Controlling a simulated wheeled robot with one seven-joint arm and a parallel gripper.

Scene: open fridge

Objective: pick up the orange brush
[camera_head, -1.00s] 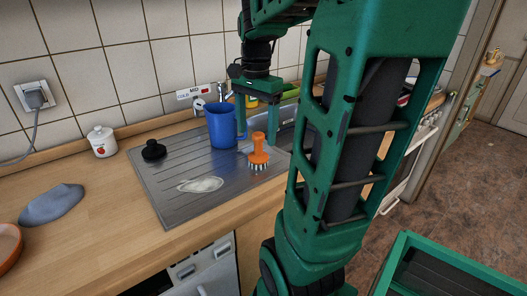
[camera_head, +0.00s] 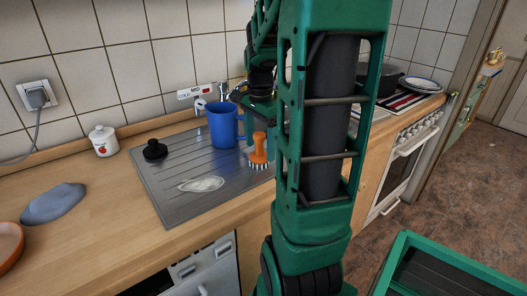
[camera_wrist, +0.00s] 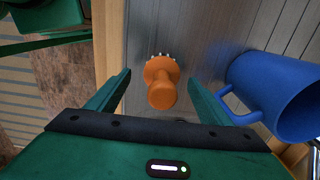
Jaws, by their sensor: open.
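The orange brush (camera_head: 258,150) stands upright on its bristles on the metal drainboard (camera_head: 165,190), to the right of the blue mug. In the wrist view the orange brush (camera_wrist: 160,82) shows from above, handle towards the camera. My gripper (camera_wrist: 158,82) is open, with one green finger on each side of the brush in that view. No contact between the fingers and the brush is visible. In the head view my gripper (camera_head: 262,108) is just above and behind the brush, partly hidden by my arm.
The blue mug (camera_head: 222,125) stands close to the brush; it also shows in the wrist view (camera_wrist: 275,90), beside the right finger. The tiled wall is behind.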

